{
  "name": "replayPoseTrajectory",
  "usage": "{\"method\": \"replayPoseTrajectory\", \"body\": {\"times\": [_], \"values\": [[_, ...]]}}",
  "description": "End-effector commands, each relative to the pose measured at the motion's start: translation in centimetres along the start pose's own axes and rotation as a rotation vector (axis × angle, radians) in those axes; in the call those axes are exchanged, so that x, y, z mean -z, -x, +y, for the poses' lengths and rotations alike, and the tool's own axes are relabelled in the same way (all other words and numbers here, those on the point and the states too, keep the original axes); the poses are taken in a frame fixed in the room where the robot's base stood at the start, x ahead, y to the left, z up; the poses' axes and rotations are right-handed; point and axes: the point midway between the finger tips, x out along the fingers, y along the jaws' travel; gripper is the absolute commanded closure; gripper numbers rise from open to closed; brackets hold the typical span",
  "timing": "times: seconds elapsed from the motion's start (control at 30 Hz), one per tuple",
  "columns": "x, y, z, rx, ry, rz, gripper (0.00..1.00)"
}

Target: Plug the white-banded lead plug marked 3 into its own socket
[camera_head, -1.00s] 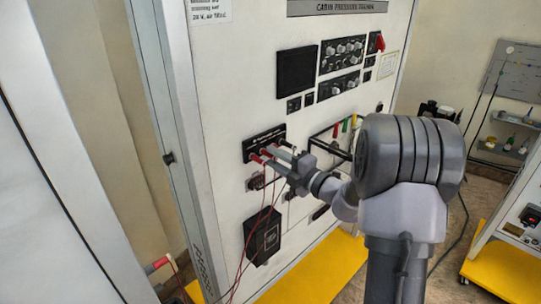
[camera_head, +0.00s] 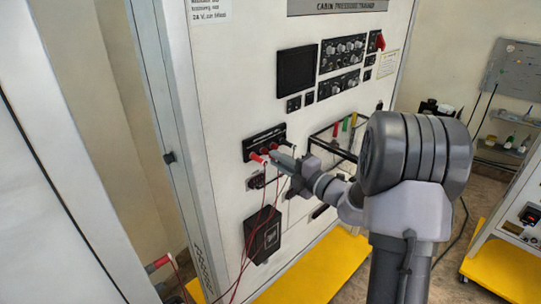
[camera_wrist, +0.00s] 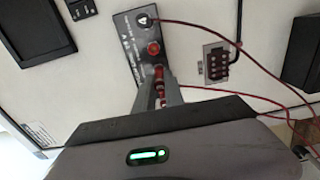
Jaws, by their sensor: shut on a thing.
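A black socket panel (camera_head: 254,147) is on the white trainer face, and it also shows in the wrist view (camera_wrist: 130,34). My gripper (camera_head: 274,155) is at this panel. In the wrist view my gripper's fingers (camera_wrist: 163,92) are closed around a red plug (camera_wrist: 161,86), lined up with the panel's lower end; its tip is hard to see. In the head view a red plug (camera_head: 256,158) shows left of the fingers. The white band and the number 3 are not clearly readable.
Thin red leads (camera_head: 258,215) hang below the panel, past a black box (camera_head: 262,240). A rack with coloured leads (camera_head: 344,126) is to the right. A small multi-pin connector (camera_wrist: 216,63) is beside the panel.

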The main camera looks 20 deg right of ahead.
Motion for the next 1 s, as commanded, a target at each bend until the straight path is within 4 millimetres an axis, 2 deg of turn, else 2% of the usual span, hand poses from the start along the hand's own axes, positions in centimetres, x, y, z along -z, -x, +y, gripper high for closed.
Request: {"method": "replayPoseTrajectory", "body": {"times": [0.6,0.93,1.0], "values": [[0.0,3.4,0.1,-0.001,0.001,-0.002,1.00],[0.0,3.6,0.1,-0.001,0.001,0.000,1.00],[0.6,3.3,-0.1,-0.002,0.002,0.014,1.00]]}}
